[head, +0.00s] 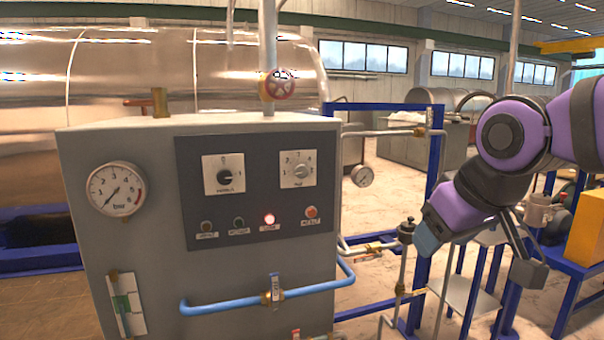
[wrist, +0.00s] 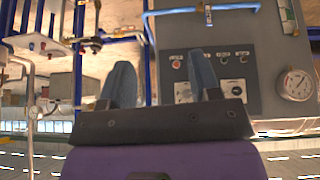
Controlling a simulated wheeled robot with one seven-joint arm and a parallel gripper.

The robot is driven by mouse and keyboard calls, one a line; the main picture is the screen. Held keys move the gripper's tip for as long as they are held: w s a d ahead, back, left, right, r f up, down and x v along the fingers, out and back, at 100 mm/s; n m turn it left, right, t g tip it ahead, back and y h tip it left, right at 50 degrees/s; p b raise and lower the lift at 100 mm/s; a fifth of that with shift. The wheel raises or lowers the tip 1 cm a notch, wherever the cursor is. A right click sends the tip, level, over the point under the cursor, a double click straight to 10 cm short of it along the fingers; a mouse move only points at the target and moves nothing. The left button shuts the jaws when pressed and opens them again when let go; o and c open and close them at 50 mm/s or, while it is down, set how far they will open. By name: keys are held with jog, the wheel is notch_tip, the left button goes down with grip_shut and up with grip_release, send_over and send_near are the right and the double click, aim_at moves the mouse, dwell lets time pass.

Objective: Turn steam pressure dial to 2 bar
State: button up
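The grey control cabinet (head: 90,260) has a dark panel (head: 265,160) with two black-and-white rotary dials. The left dial (head: 224,176) and the right dial (head: 299,170) each have a round knob on a white plate. Their lettering is too small to read surely, so I cannot tell the exact setting. In the wrist view, upside down, the left dial (wrist: 233,90) and right dial (wrist: 183,92) show near a finger. My gripper (head: 428,240) is right of the cabinet, apart from both dials. In the wrist view my gripper (wrist: 162,72) has its fingers spread and empty.
A round pressure gauge (head: 116,190) is on the cabinet's left, its needle pointing down-left. A red lamp (head: 269,219) is lit below the dials. A blue pipe (head: 225,303) juts across the front. Blue frame posts and a valve rod (head: 402,270) stand near my gripper.

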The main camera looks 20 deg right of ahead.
jog(key=shift+o, duration=0.5)
jog(key=w+d+r+n+t, duration=0.1)
jog(key=w+d+n+t, duration=0.1)
jog(key=w, duration=0.9)
jog(key=shift+w+d+n+t, duration=0.2)
jog(key=shift+w+n+t, duration=0.2)
jog(key=shift+n+t, duration=0.3)
jog(key=n+t+y, duration=0.7)
jog(key=n+y, duration=0.1)
jog(key=n, duration=1)
send_near(303, 172)
jog(key=x, duration=1)
jog(key=shift+w+a, duration=0.1)
jog(key=shift+w, duration=0.25)
jog(key=c, duration=0.9)
